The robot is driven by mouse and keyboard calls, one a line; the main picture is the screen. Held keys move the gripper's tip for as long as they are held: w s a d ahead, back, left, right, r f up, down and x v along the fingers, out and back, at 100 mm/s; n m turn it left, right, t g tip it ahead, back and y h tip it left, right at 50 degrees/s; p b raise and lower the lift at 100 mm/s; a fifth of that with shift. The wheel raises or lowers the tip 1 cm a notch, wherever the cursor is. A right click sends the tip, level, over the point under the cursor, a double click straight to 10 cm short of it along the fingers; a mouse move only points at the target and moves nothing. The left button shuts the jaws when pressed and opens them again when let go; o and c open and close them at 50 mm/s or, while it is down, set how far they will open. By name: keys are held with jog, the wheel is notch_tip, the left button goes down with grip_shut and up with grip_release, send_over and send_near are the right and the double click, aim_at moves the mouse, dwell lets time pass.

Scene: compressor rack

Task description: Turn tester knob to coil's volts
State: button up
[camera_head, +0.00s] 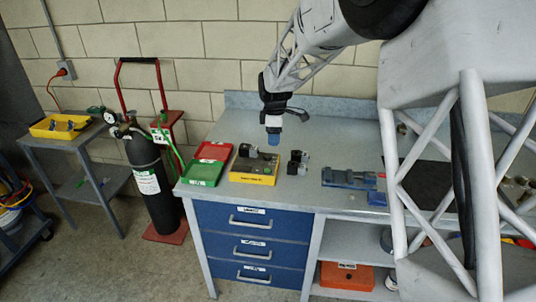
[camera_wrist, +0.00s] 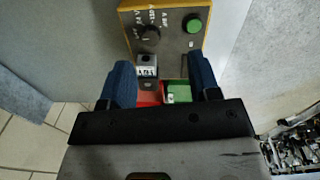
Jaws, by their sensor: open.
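The tester (camera_head: 253,174) is a yellow box with a grey top panel, standing on the bench. In the wrist view its panel (camera_wrist: 171,47) shows a black knob (camera_wrist: 150,35) at left and a green button (camera_wrist: 194,25) at right. White marks surround the knob, too small to read surely. A dark coil (camera_wrist: 147,68) with a white label sits at the panel's near edge; its print is not clearly legible. My gripper (camera_head: 273,138) is above and slightly right of the tester, pointing down. Its blue fingers (camera_wrist: 162,80) are apart with nothing held between them, clear of the knob.
A green tray (camera_head: 200,175) and a red tray (camera_head: 213,151) lie left of the tester. Dark parts (camera_head: 297,162) stand just right of it, and a blue vise (camera_head: 349,179) is farther right. Bare bench top lies behind the vise.

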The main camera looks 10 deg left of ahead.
aim_at(267, 155)
jog(key=shift+n, duration=0.5)
jog(key=w+a+f, duration=0.2)
jog(key=shift+a+f, duration=0.15)
jog(key=shift+a, duration=0.2)
jog(key=shift+s+f, duration=0.1)
jog(key=shift+f, duration=3.8)
jog(key=c, duration=0.9)
